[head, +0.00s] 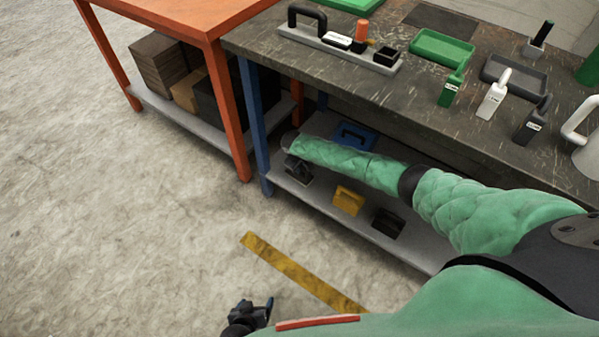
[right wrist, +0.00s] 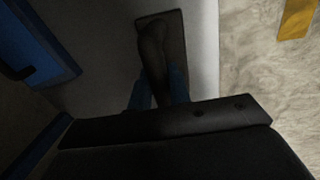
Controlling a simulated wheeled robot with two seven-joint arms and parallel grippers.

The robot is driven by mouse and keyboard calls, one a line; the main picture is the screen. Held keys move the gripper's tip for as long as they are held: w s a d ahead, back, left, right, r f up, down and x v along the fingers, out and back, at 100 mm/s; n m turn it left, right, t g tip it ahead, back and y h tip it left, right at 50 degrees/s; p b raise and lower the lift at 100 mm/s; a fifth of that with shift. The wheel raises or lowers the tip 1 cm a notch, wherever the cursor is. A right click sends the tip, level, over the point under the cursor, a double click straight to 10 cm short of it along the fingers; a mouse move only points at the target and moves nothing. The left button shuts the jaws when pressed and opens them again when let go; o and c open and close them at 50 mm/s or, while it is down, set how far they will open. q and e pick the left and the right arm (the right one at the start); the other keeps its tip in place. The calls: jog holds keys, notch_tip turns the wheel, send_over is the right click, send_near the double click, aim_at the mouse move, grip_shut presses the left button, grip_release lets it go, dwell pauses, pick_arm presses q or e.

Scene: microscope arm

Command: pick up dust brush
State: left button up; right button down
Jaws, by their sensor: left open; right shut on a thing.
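The dust brush (right wrist: 177,35) shows in the right wrist view as a dark piece with a rounded handle and a flat rectangular part. It is against the grey lower shelf; the dim light hides its bristles and whether it touches the shelf. My right gripper (right wrist: 158,88) has its blue fingers on either side of the dark handle and is shut on it. In the head view my right arm reaches under the workbench, and its end is over a dark shape on the lower shelf, partly hidden. My left gripper (head: 262,311) is open and empty, low over the floor.
The lower shelf (head: 405,240) also holds a blue bin (head: 355,135), a yellow bin (head: 348,200) and a black bin (head: 388,223). The workbench top (head: 350,85) above carries trays and bottles. An orange table (head: 205,20) stands left.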

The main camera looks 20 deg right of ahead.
jog(key=shift+r, duration=0.15)
notch_tip(320, 180, up, 10)
jog(key=shift+f+p, duration=0.15)
jog(key=shift+p, duration=0.5)
